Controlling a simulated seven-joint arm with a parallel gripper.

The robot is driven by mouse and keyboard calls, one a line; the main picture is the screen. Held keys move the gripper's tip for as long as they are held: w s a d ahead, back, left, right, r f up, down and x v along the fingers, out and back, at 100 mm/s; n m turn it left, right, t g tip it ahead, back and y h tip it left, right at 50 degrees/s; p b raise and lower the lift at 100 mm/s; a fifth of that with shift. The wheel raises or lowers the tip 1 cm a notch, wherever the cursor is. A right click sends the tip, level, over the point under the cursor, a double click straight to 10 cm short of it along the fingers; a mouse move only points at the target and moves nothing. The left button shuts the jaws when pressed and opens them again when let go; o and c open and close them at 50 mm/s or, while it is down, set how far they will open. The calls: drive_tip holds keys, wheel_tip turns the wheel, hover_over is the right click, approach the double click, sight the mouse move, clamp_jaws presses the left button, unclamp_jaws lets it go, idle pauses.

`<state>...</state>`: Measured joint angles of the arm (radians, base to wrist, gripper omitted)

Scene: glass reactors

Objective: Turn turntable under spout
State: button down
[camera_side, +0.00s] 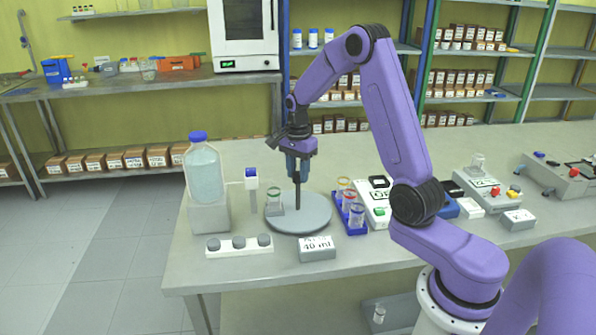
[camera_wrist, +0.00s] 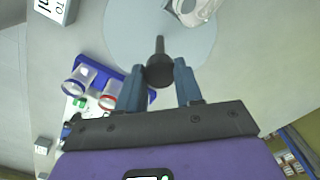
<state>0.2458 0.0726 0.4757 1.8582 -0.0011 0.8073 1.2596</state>
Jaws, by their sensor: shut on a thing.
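The turntable (camera_side: 318,221) is a round grey disc lying flat on the bench; it also shows in the wrist view (camera_wrist: 125,35). A dark upright handle (camera_side: 297,196) with a round knob (camera_wrist: 159,72) rises from it. My gripper (camera_side: 298,176) points down from above, its blue fingers (camera_wrist: 160,84) shut on the handle's knob. A clear glass beaker (camera_side: 274,203) stands on the disc's left side; it also shows at the top of the wrist view (camera_wrist: 194,10). I cannot make out the spout clearly.
A large bottle (camera_side: 204,172) on a grey block (camera_side: 209,216) stands at left. A blue rack of vials (camera_side: 354,228) is close to the disc's right.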

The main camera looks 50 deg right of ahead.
idle(0.4)
drive_tip(key=c, duration=0.7)
unclamp_jaws()
drive_tip(key=shift+c, duration=0.2)
wheel_tip(320, 180, up, 17)
drive_tip(key=shift+r, duration=0.2)
